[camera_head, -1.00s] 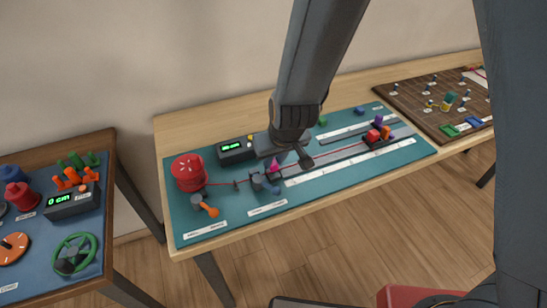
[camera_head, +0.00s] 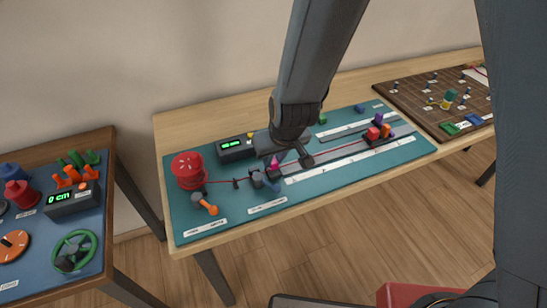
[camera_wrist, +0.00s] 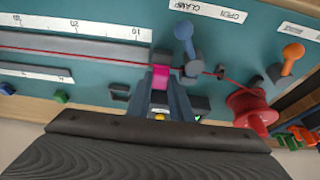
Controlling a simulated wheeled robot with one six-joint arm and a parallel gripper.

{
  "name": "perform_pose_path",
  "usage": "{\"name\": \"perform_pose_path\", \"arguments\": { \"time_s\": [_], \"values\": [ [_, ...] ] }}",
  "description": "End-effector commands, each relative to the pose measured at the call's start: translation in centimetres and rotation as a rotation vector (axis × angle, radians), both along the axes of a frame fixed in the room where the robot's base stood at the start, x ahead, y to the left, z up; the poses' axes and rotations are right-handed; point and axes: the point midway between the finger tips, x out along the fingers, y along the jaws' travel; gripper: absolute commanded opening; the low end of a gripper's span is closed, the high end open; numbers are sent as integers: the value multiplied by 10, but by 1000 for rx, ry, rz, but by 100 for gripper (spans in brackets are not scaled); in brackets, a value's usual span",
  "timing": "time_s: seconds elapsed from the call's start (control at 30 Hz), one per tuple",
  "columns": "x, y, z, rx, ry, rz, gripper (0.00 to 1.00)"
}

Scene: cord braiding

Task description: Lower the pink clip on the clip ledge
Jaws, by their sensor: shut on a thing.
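The small pink clip (camera_wrist: 160,76) is between the fingertips of my gripper (camera_wrist: 161,84), which is shut on it. In the head view the pink clip (camera_head: 275,163) shows just below my gripper (camera_head: 278,160), over the teal board near the grey clamp post. The thin red cord (camera_wrist: 75,49) passes close to the clip; I cannot tell whether they touch. I cannot pick out the clip ledge surely; a small empty dark pad (camera_wrist: 120,92) lies left of my fingers in the wrist view, in line with a green clip (camera_wrist: 62,97).
The red spool (camera_head: 188,171), orange-handled lever (camera_head: 206,204) and display box (camera_head: 236,150) stand on the left of the teal board (camera_head: 335,177). Red, orange and purple blocks (camera_head: 378,131) stand at right. The blue-handled clamp (camera_wrist: 184,40) is close to my fingers.

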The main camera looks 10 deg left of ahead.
Motion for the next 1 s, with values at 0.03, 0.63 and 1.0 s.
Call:
{"name": "perform_pose_path", "arguments": {
  "time_s": [0.03, 0.63, 1.0],
  "values": [
    [0, 0, -3, -1, 1, 0, 0],
    [0, 0, -11, 0, 0, 0, 0],
    [0, 0, -19, -1, 1, 1, 24]
  ]
}}
